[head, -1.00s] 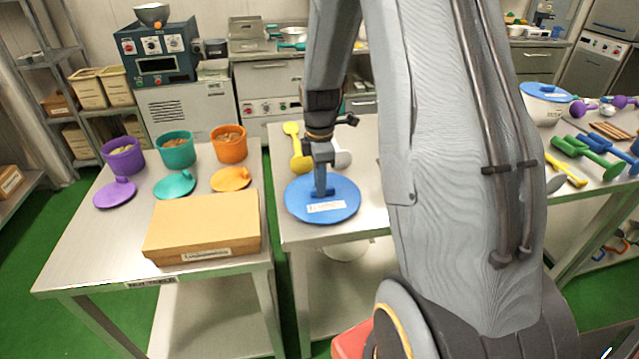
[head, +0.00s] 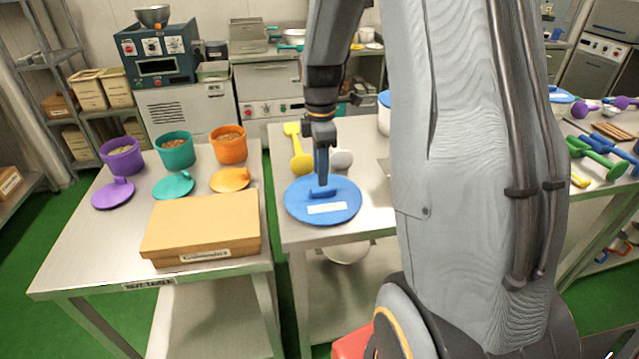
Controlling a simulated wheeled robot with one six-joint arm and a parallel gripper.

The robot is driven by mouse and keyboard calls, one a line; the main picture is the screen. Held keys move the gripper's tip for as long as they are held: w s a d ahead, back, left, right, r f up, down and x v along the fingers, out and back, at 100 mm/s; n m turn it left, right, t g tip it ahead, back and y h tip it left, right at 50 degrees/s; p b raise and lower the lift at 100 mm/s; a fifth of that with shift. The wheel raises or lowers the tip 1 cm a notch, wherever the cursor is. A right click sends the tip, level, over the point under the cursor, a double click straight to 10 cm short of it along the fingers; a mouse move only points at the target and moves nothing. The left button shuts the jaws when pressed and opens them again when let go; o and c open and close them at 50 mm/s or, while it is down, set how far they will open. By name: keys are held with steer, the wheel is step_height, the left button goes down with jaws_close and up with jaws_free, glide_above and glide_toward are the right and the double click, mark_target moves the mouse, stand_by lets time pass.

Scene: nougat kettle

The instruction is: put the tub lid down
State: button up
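The blue round tub lid (head: 300,205) lies flat near the front left corner of the middle steel table, its white label facing up. Its bar handle (head: 326,193) stands on top. My gripper (head: 322,183) points straight down just above the handle, its fingertips at or slightly over it. The fingers show nearly edge-on, so the gap between them is hard to see, but they no longer enclose the handle as before.
A cardboard box (head: 203,225) and purple, teal and orange tubs with lids occupy the left table (head: 90,250). My arm hides much of the middle table.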

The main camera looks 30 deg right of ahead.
mark_target(320, 189)
step_height(320, 189, up, 7)
steer(key=b, duration=0.1)
steer(key=s+a+f+m, duration=0.3)
steer(key=s+a+m, duration=0.3)
steer(key=s+m, duration=0.1)
steer(key=s+a+f+m+t, duration=0.1)
steer(key=s+a+f+m, duration=0.3)
steer(key=s, duration=0.5)
steer(key=a+m, duration=0.2)
steer(key=m, duration=0.1)
steer(key=shift+a+m, duration=0.2)
steer(key=shift+m, duration=0.2)
